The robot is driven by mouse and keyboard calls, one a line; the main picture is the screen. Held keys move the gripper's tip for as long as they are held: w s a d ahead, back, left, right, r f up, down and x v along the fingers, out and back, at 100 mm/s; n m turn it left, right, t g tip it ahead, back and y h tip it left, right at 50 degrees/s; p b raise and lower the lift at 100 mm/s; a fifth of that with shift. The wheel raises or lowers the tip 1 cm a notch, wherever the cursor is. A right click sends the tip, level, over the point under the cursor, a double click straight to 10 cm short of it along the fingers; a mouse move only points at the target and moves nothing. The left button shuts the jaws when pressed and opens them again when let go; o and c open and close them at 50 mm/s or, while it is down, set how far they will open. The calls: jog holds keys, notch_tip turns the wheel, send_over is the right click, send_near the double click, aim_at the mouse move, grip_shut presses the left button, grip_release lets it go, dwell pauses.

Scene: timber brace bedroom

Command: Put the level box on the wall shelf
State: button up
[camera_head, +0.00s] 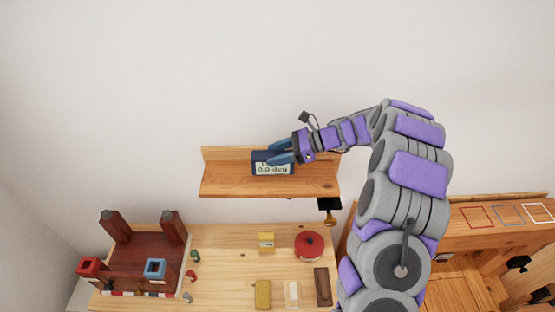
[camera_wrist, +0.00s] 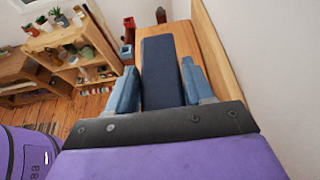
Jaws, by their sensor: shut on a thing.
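The level box (camera_head: 268,168) is dark blue with a pale display reading about 0.0 deg. In the head view it is upright at the wall shelf (camera_head: 225,187), near its back board, and looks to rest on the board. My gripper (camera_head: 280,152) is shut on the level box from the right, its blue fingers covering part of the box's top and right side. In the wrist view the level box (camera_wrist: 160,72) lies between the two fingers (camera_wrist: 160,85), with the wooden shelf (camera_wrist: 182,12) beyond it. Whether its underside fully touches the shelf cannot be told.
A black clamp (camera_head: 329,206) hangs under the shelf's right end. The shelf's left part is clear.

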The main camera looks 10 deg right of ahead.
jog(key=shift+d+f, duration=0.1)
jog(key=shift+f, duration=1.25)
jog(key=shift+f, duration=0.1)
jog(key=shift+f, duration=0.25)
jog(key=o, duration=1.2)
jog(key=shift+r, duration=0.25)
jog(key=shift+d+r, duration=0.15)
jog(key=shift+d, duration=0.1)
jog(key=b+v, duration=0.1)
jog(key=v, duration=1)
jog(key=shift+s+d+r, duration=0.1)
jog(key=shift+d+r, duration=0.1)
